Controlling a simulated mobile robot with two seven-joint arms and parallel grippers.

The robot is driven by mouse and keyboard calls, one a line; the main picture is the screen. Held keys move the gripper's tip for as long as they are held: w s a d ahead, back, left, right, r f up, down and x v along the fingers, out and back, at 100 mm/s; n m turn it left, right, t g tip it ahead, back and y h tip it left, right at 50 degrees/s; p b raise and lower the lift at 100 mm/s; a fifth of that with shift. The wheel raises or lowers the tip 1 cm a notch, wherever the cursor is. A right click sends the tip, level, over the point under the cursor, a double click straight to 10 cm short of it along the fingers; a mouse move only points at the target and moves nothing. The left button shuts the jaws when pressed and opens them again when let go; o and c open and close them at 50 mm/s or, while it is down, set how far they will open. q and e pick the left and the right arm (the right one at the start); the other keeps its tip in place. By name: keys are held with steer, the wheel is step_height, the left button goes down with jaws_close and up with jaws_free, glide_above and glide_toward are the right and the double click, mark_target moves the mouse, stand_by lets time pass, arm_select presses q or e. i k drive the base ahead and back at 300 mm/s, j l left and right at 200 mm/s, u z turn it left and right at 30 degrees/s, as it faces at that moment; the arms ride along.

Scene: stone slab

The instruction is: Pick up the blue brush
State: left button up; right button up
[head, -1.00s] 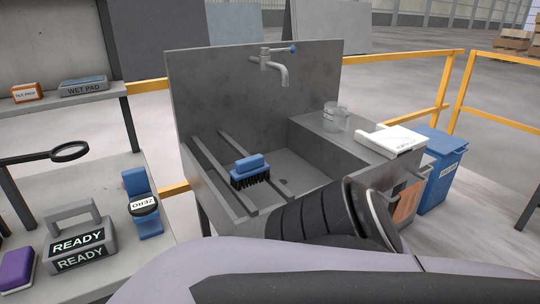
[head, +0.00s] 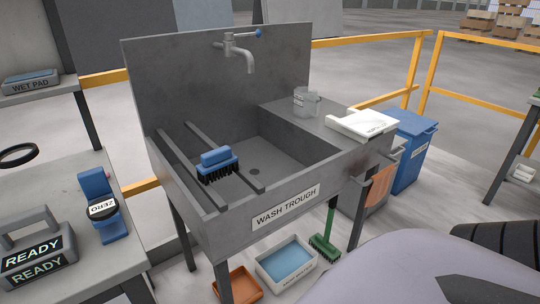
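The blue brush (head: 217,159) has a blue handle block on top and black bristles below. It rests across the two dark rails on the left side of the grey wash trough (head: 217,217), with its bristles down. Neither of my grippers shows in the head view. A part of my own arm fills the lower right corner, well apart from the brush.
A tap (head: 247,60) hangs over the trough. A clear jug (head: 306,101) and a white slab (head: 361,123) sit on the right ledge. A READY block (head: 38,252) and a blue ZERO stand (head: 103,207) are on the left table. Trays (head: 287,262) and a green brush (head: 326,244) lie below.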

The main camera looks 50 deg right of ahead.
mark_target(215, 163)
steer(key=z, duration=1.3)
